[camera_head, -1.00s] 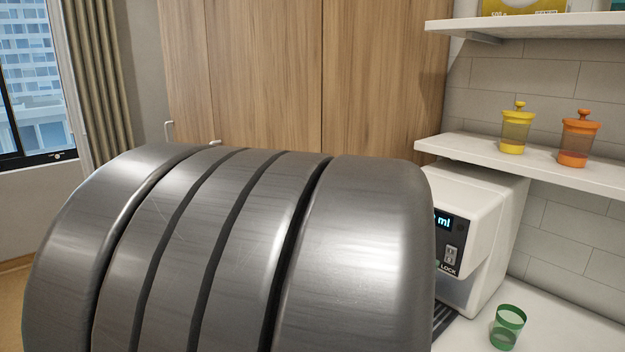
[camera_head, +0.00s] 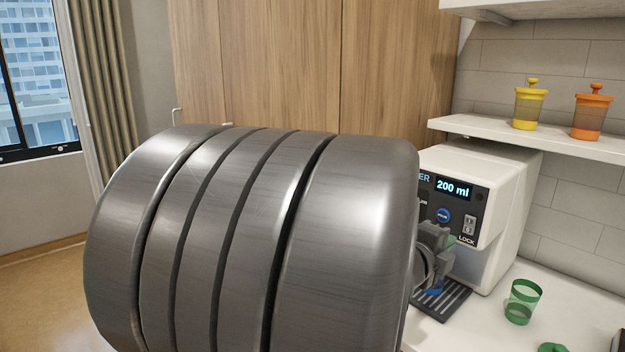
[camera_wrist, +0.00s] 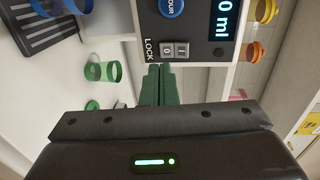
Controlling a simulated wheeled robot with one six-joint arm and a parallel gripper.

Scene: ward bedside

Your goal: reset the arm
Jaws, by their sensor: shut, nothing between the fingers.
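My arm's large grey ribbed link fills the middle of the head view. Part of my gripper (camera_head: 437,254) shows past its right edge, in front of the white dispenser (camera_head: 508,190). In the wrist view, my gripper's fingers (camera_wrist: 160,72) are together with nothing between them. They point towards the dispenser's front panel (camera_wrist: 190,20), beside the LOCK label and switches; whether they touch it I cannot tell. The dispenser's display reads 200 ml in the head view.
A green cup (camera_head: 522,301) stands on the white counter (camera_head: 585,312), right of the dispenser's drip grid (camera_head: 440,303). A green lid (camera_head: 552,348) lies near the bottom edge. Yellow (camera_head: 529,105) and orange (camera_head: 591,112) lidded jars stand on the shelf (camera_head: 560,140). Open floor shows at left.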

